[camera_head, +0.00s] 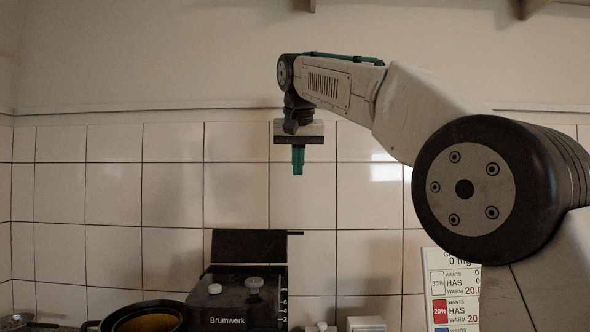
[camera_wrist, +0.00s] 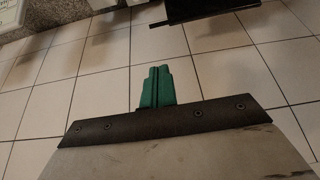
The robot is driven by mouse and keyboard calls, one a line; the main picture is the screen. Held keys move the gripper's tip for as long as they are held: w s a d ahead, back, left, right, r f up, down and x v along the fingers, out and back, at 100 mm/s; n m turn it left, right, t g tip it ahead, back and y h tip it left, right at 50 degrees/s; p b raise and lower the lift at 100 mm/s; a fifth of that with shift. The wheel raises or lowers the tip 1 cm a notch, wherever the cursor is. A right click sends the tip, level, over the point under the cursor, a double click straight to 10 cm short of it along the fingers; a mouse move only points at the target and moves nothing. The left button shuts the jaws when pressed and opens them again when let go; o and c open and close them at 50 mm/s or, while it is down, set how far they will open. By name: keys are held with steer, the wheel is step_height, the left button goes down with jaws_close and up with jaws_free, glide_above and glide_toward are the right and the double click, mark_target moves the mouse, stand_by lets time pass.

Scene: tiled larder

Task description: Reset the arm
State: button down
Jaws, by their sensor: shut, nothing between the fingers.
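My gripper (camera_head: 298,169) hangs at the end of my raised arm, pointing down in front of the tiled wall in the head view. Its green fingers are shut together with nothing between them. In the wrist view the gripper (camera_wrist: 157,72) shows the same closed green fingers against pale tiles. It is apart from everything around it, above and slightly right of the black Brumwerk machine (camera_head: 228,301).
The machine has a raised dark lid (camera_head: 248,247). A dark pot (camera_head: 150,315) stands left of it. A printed chart (camera_head: 452,285) is at the lower right, partly behind my arm. The space left of my gripper is clear.

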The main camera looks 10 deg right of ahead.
steer(key=shift+r, duration=0.15)
steer(key=s+d+f+n+g, duration=0.15)
steer(key=s+f, duration=0.25)
steer(key=f, duration=0.7)
steer(key=s+d+f, duration=0.4)
steer(key=s+f, duration=0.4)
steer(key=s, duration=0.4)
steer(key=s+d+f+g, duration=0.1)
steer(key=s+d+f, duration=0.3)
steer(key=s+f, duration=0.4)
steer(key=s+d+f+g, duration=0.1)
steer(key=s+d+f, duration=0.3)
steer(key=s+f, duration=0.5)
steer(key=shift+s+y, duration=0.4)
steer(key=shift+s, duration=4.35)
steer(key=shift+g, duration=0.25)
